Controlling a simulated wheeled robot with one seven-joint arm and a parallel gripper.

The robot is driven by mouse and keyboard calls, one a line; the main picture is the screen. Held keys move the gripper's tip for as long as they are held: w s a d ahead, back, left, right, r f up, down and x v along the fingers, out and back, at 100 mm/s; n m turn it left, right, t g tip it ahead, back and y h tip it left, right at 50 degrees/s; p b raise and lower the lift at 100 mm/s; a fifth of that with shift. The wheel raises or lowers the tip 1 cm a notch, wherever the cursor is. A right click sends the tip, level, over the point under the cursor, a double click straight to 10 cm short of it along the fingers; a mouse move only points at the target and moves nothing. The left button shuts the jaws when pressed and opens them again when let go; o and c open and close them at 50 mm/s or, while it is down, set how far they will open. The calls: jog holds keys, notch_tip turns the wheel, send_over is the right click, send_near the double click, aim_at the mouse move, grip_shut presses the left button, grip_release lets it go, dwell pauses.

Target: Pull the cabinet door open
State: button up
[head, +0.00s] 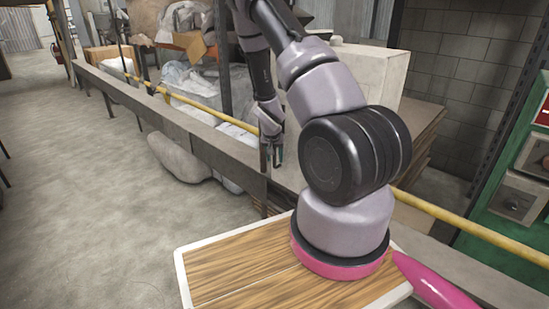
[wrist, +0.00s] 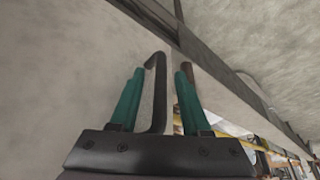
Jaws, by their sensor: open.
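My gripper (wrist: 160,73) is open, with its two teal fingers pointing up in the wrist view. I see no clear contact, and the handle's lower end is hidden behind the gripper body. A plain light grey panel (wrist: 70,75) lies behind it, seemingly the cabinet door, with an edge close to the right finger. In the head view my gripper (head: 272,154) hangs down beside a long grey rail-like structure (head: 200,132); the handle and door cannot be made out there.
A yellow pipe (head: 445,215) runs along the structure. A pale block (head: 365,75) and stacked boards (head: 425,125) stand behind my arm. A green cabinet-like unit (head: 500,220) is at right. A pale sack-like lump (head: 178,158) lies on the floor; the floor at left is clear.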

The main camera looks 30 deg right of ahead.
jog(key=shift+c, duration=0.4)
grip_shut()
dwell(1.0)
